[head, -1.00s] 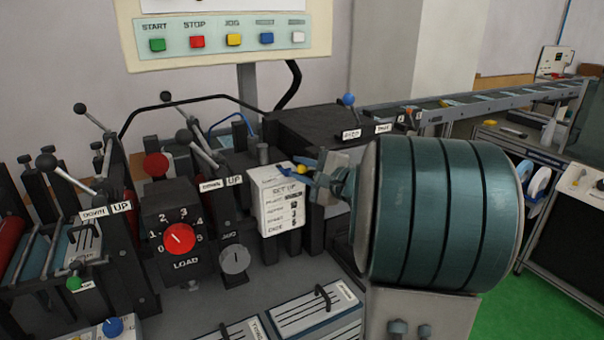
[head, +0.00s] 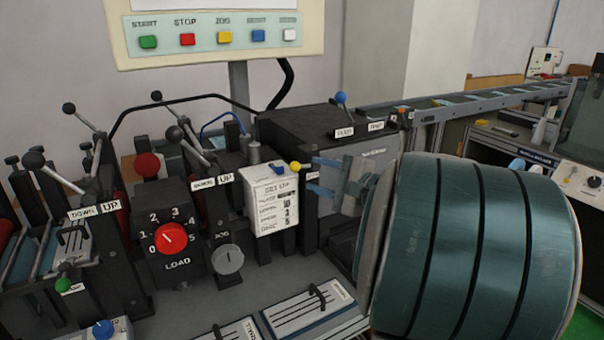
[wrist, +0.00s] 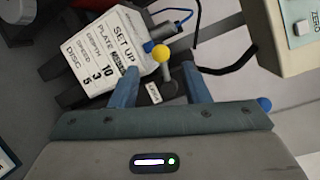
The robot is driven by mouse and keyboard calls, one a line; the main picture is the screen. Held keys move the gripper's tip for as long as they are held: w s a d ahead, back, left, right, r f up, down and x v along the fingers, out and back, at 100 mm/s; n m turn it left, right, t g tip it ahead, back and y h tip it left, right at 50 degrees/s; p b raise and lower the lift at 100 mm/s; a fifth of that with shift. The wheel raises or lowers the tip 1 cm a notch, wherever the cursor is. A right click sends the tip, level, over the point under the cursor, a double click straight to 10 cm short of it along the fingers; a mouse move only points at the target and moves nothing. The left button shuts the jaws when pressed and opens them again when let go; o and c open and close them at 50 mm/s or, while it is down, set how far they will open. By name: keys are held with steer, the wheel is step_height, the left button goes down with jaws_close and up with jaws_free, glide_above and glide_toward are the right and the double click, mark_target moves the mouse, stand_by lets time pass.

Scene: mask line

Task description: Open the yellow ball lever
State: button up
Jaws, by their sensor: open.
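The yellow ball lever shows its ball (head: 295,166) just right of the white SET UP card in the head view. In the wrist view the yellow ball (wrist: 160,52) sits on a short pale stem, with a small label beside its base. My gripper (head: 309,175) is open, its blue fingertips just right of the ball in the head view. In the wrist view my gripper (wrist: 163,74) has one finger on each side of the lever's line, with the ball beyond the tips. The fingers do not appear to grip it. My arm hides the area to the right.
The SET UP card (head: 270,198) is close to the fingers. A blue ball lever (head: 341,98) stands on the dark block (head: 310,130) behind. The red LOAD dial (head: 171,238) and black ball levers are at left. A conveyor (head: 465,100) runs back right.

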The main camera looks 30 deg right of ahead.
steer(key=v, duration=0.6)
steer(key=shift+b, duration=0.3)
steer(key=s+a+f+n+g+y+p, duration=0.1)
steer(key=a+f+n+g, duration=0.25)
steer(key=a, duration=0.35)
steer(key=s+a+f+n+g+y, duration=0.1)
steer(key=s+a+f+n+g, duration=0.2)
steer(key=a, duration=0.5)
steer(key=s+a+f+n+g+h+p, duration=0.2)
steer(key=s+a+f+n+g+h, duration=0.3)
steer(key=s+f+n+h, duration=0.3)
steer(key=n+g, duration=0.1)
steer(key=n, duration=0.2)
steer(key=shift+n+g, duration=0.35)
steer(key=shift+s+a, duration=0.1)
steer(key=shift+a, duration=0.05)
